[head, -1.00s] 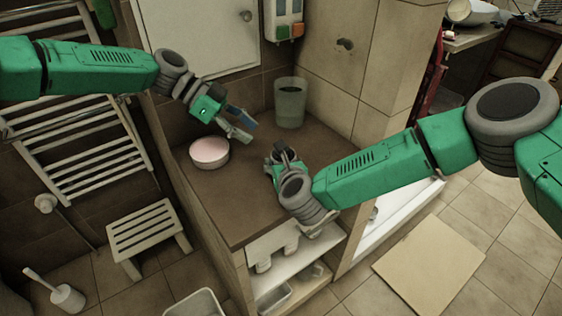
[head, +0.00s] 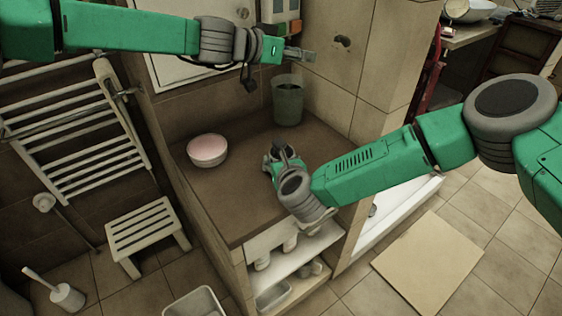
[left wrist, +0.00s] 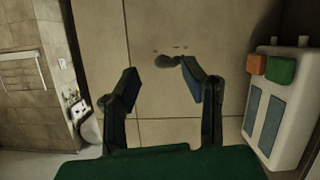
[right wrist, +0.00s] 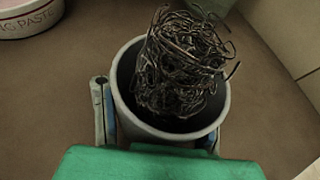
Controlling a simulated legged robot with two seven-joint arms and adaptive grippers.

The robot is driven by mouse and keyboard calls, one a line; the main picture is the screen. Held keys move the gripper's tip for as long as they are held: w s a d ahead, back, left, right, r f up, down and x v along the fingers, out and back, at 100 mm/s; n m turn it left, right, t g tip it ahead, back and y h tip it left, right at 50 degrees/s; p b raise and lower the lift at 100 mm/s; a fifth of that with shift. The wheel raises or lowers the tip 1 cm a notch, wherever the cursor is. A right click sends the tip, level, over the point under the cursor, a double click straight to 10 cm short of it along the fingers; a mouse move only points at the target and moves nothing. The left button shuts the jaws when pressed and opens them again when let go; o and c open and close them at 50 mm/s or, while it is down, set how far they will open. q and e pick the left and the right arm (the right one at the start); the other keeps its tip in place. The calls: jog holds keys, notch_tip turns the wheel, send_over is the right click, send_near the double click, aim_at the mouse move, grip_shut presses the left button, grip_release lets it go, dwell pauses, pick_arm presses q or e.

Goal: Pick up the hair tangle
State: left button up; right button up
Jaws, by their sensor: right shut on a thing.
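The hair tangle (right wrist: 185,62) is a dark, wiry clump in the right wrist view. It sits in the mouth of a grey cup (right wrist: 128,88) and sticks up above its rim. My right gripper (right wrist: 160,125) is shut on this cup, with a finger at each side. In the head view my right gripper (head: 283,158) is low over the brown counter, and the cup and tangle are too small to make out clearly. My left gripper (head: 303,54) is raised in front of the tiled wall. The left wrist view shows it (left wrist: 165,82) open and empty.
A tall grey-green tumbler (head: 288,102) stands at the back of the counter (head: 225,205). A round pink-topped tub (head: 207,150) stands at its left. A wall dispenser (left wrist: 280,105) is right of my left gripper. The counter's front left is clear.

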pick_arm(q)
jog(key=s+a+f+n+g+y, duration=0.2)
jog(key=s+f+n+y, duration=0.1)
jog(key=s+n+y, duration=0.4)
jog(key=s+a+f+n+g+y, duration=0.1)
jog(key=s+f+n+y, duration=0.1)
jog(key=s+n+y, duration=0.45)
jog(key=shift+m+g+h, duration=0.3)
jog(key=shift+m+h, duration=0.15)
jog(key=shift+m, duration=0.3)
jog(key=shift+s+f+x, duration=0.1)
jog(key=shift+s+x, duration=0.15)
jog(key=shift+x, duration=1.7)
jog(key=shift+s+f+x, duration=0.1)
jog(key=shift+s+x, duration=0.15)
jog(key=shift+x, duration=1.7)
jog(key=shift+s+f+x, duration=0.1)
jog(key=shift+s+x, duration=0.15)
jog(key=shift+x, duration=1.7)
jog(key=c, duration=0.8)
